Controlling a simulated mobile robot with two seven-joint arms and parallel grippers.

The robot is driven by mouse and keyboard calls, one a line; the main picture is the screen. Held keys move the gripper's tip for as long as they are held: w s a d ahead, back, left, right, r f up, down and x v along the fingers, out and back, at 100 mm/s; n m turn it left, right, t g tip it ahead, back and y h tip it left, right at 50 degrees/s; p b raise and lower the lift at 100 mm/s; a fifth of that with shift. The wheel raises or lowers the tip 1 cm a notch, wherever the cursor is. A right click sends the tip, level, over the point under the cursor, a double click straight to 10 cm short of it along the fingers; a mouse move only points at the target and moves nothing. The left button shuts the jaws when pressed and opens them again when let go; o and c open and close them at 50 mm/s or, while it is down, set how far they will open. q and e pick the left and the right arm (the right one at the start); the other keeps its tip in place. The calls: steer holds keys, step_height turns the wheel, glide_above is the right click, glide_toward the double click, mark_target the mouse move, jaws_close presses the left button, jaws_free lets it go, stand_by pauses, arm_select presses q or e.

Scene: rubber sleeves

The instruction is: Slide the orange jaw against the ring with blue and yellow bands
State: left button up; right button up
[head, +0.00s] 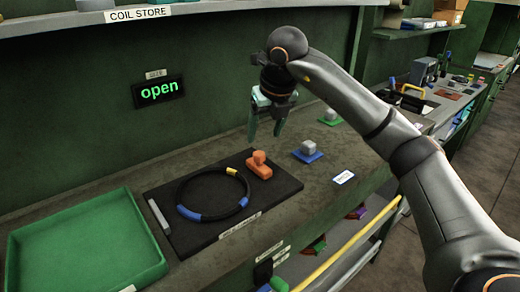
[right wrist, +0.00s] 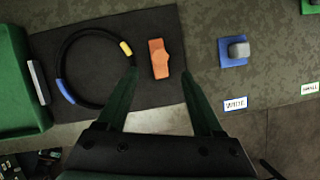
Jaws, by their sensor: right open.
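The orange jaw (head: 260,164) rests on a black mat (head: 183,245), just right of the ring and apart from it. The black ring (head: 199,170) lies flat on the mat; its blue bands and one yellow band show. In the right wrist view the ring (right wrist: 64,44) is left of the orange jaw (right wrist: 158,58), with a small gap between them. My right gripper (head: 264,132) is open and empty, raised above the bench behind the jaw in the head view. In the right wrist view its fingers (right wrist: 160,92) point toward either side of the jaw. My left gripper is not in view.
A green tray (head: 85,192) stands left of the mat. A pale bar (head: 159,216) lies at the mat's left side. Grey blocks on a blue plate (head: 308,156) and a green plate (head: 330,122) stand to the right.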

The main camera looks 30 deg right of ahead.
mark_target(259, 153)
steer(key=x, duration=0.7)
steer(key=shift+w+f, duration=0.15)
steer(key=shift+f, duration=0.15)
steer(key=shift+c, duration=0.2)
jaws_close()
stand_by(0.8)
